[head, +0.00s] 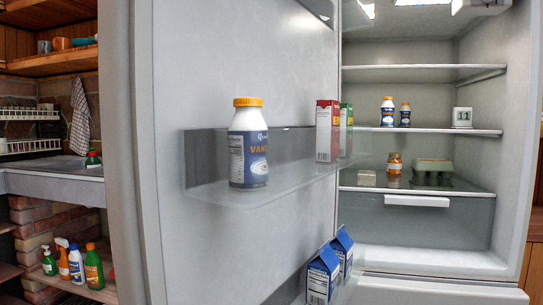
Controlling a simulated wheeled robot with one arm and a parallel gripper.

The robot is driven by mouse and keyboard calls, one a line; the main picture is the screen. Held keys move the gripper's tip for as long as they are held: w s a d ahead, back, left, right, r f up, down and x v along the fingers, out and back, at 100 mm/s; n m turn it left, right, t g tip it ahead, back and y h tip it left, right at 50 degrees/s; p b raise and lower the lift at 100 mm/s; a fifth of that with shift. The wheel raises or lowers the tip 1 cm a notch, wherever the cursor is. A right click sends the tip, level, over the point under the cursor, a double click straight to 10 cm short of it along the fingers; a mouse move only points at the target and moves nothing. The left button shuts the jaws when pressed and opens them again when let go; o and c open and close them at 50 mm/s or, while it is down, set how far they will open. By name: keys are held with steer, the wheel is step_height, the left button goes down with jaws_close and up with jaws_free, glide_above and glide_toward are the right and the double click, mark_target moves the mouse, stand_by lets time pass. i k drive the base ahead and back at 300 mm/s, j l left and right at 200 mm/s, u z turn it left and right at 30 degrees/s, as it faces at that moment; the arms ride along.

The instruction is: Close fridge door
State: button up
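The fridge door (200,75) stands open and fills the left and middle of the head view, with its inner side towards me. Its clear shelf (215,195) holds a white bottle with an orange cap (249,145) and red and green cartons (327,130). Blue and white cartons (322,275) sit in the lower door shelf. The fridge interior (400,95) is open to view on the right, with a light at its top. My gripper is not in view.
Inside the fridge stand small bottles (388,111), a jar (394,164), an egg carton (433,170) and a white timer-like box (462,117). Left of the door are a counter (50,185), a hanging towel (80,115) and cleaning bottles (76,264) on a low shelf.

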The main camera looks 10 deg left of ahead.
mark_target(171, 73)
steer(key=k+j+z, duration=0.1)
steer(key=j, duration=0.25)
steer(key=j+z, duration=0.1)
steer(key=j, duration=0.25)
steer(key=k+j+z, duration=0.1)
steer(key=j, duration=0.25)
steer(key=k+j+z, duration=0.1)
steer(key=j, duration=0.25)
steer(key=k+j+z, duration=0.1)
steer(key=j+z, duration=0.1)
steer(key=j, duration=0.8)
